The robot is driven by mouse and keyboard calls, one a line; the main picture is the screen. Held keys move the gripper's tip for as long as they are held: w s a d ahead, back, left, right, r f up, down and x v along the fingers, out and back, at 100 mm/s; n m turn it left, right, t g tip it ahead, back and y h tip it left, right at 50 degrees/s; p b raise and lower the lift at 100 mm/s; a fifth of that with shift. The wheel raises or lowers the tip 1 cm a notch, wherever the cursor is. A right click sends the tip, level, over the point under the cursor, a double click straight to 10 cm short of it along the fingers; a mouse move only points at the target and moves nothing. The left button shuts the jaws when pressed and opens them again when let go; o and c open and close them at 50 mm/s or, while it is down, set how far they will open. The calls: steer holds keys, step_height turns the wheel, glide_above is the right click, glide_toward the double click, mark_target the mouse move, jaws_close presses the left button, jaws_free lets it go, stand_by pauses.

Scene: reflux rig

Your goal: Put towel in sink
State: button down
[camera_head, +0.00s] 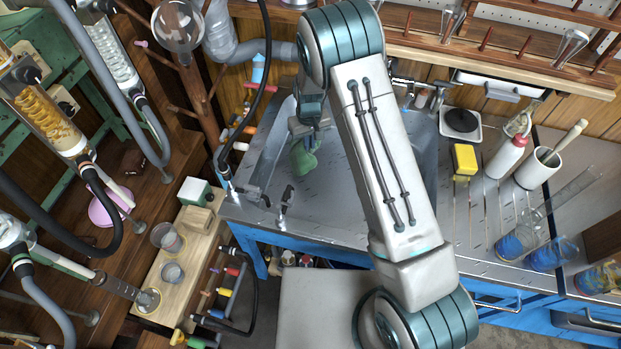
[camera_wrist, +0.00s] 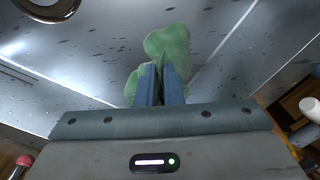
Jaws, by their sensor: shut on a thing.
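A green towel (camera_head: 304,160) hangs bunched below my gripper (camera_head: 307,128) in the head view, over the left part of the metal sink (camera_head: 340,175). In the wrist view the towel (camera_wrist: 168,48) sticks out beyond and beside the fingertips of my gripper (camera_wrist: 161,72). The fingers are close together, shut on the towel. The sink's metal surface (camera_wrist: 100,75) lies beyond it. My arm covers the middle of the sink in the head view, and I cannot tell whether the towel touches the metal.
Taps (camera_head: 285,200) stand at the sink's front left edge. A yellow sponge (camera_head: 464,159), a white bottle (camera_head: 507,155) and a white cup (camera_head: 538,168) stand on the drainer to the right. Glassware and hoses crowd the left.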

steer(key=w+a+f+m, duration=0.1)
steer(key=w+a+m, duration=0.3)
steer(key=w+a, duration=0.4)
steer(key=s+d+f, duration=0.6)
steer(key=f, duration=0.1)
steer(key=s+d+f, duration=0.6)
steer(key=s+d, duration=0.1)
steer(key=shift+s+d+f, duration=0.1)
steer(key=shift+d+f, duration=0.15)
steer(key=shift+f, duration=0.15)
steer(key=c, duration=1.2)
jaws_free()
